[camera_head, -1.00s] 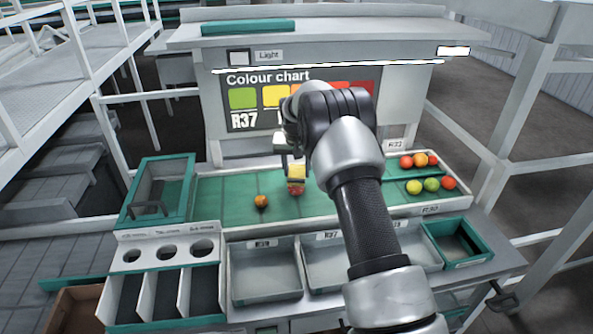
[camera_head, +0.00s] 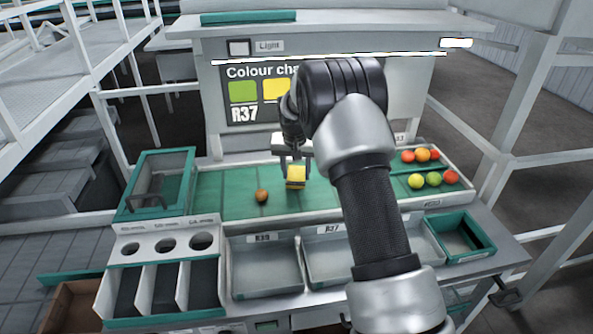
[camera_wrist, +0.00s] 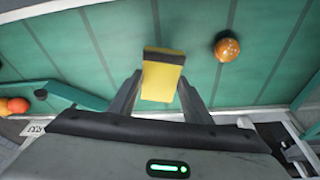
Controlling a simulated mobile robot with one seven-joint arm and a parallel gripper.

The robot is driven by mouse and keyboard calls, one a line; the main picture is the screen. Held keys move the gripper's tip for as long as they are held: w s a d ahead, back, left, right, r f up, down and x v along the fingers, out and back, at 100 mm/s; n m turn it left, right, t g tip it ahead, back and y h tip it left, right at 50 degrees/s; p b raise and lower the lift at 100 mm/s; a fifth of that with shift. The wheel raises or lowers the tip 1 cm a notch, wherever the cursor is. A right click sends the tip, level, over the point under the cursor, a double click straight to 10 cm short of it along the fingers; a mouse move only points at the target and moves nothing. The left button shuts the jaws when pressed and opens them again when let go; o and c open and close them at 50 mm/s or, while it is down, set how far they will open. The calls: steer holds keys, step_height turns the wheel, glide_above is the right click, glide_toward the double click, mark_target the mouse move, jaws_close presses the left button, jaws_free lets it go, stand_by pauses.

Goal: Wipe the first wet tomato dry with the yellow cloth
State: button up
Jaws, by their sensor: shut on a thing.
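My gripper (camera_head: 295,164) is shut on the yellow cloth (camera_head: 296,174), low over the green bench top. The cloth shows as a folded pad with a dark strip along one edge. In the wrist view the cloth (camera_wrist: 161,82) sits between my two fingers. No tomato shows under the cloth now, so anything beneath it is hidden. One orange-brown tomato (camera_head: 262,195) lies alone on the green top, left of the cloth in the head view. It also shows in the wrist view (camera_wrist: 227,48), to the right of the cloth and apart from it.
Several tomatoes (camera_head: 423,155), red, orange and green, lie in the divided tray at right. Grey bins (camera_head: 265,268) line the front edge. A green-rimmed box (camera_head: 162,184) stands at left behind a panel with holes (camera_head: 167,244).

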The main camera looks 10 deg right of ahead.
mark_target(297, 166)
steer(key=shift+w, duration=0.1)
steer(key=shift+w+d+p, duration=0.3)
steer(key=shift+w, duration=0.75)
steer(key=shift+w+d+p, duration=0.25)
steer(key=shift+w+p, duration=0.05)
steer(key=shift+w, duration=0.7)
steer(key=shift+s, duration=0.1)
steer(key=shift+s+a+b, duration=0.3)
steer(key=shift+s+b, duration=0.2)
steer(key=shift+s, duration=0.5)
steer(key=shift+s+a+b, duration=0.25)
steer(key=shift+s+b, duration=0.25)
steer(key=shift+s, duration=0.55)
steer(key=shift+w+d+p, duration=0.3)
steer(key=shift+w+p, duration=0.1)
steer(key=shift+w, duration=0.7)
steer(key=shift+w+d+p, duration=0.25)
steer(key=shift+w+p, duration=0.1)
steer(key=shift+w, duration=0.7)
steer(key=shift+r, duration=0.15)
